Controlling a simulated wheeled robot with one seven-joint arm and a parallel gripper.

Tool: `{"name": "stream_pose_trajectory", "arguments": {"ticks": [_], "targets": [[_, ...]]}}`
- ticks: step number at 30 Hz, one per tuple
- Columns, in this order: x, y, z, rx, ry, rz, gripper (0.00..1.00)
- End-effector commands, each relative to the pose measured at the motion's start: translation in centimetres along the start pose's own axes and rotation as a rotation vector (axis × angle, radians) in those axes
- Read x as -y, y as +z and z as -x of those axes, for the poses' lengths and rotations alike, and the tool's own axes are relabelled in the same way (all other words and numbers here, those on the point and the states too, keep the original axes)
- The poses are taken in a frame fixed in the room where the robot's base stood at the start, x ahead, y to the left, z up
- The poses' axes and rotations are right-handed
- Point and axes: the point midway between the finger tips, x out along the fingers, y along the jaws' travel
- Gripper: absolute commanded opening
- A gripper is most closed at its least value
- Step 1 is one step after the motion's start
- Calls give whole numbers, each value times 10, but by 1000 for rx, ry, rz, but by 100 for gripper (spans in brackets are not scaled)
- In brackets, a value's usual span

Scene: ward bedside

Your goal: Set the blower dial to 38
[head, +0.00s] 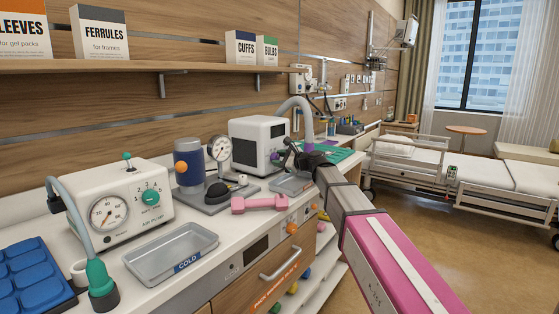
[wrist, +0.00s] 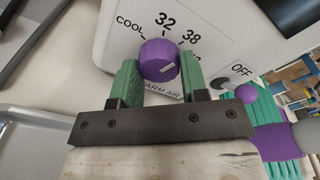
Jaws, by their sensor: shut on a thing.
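The blower (head: 247,135) is a white box with a dark grille, standing on the counter against the wall. Its purple dial (wrist: 155,52) shows in the wrist view between my green fingers. Printed marks around it read COOL, 32 and 38, with a further mark partly hidden by my right finger. A short white line shows on the dial's face, but I cannot tell which mark it points to. My gripper (wrist: 160,74) is shut on the dial. In the head view my gripper (head: 288,155) is at the blower's front, small and partly hidden by my arm.
An OFF label and dark switch (wrist: 232,80) sit right of the dial. A pink dumbbell (head: 259,204), a metal tray (head: 290,184), a gauge stand (head: 218,150) and an air pump (head: 118,204) stand on the counter.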

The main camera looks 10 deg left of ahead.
Motion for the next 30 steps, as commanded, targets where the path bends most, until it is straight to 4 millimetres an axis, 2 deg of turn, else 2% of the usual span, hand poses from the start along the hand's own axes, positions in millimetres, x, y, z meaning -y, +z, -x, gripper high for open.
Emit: {"name": "stream_pose_trajectory", "arguments": {"ticks": [9, 24, 25, 27, 30], "targets": [[-1, -1, 1, 4, 13, -105, 17], [-2, -1, 1, 5, 14, -123, 17], [-2, -1, 1, 5, 14, -123, 44], [-2, -1, 1, 5, 14, -123, 66], [-1, -1, 0, 6, 13, -124, 66]]}}
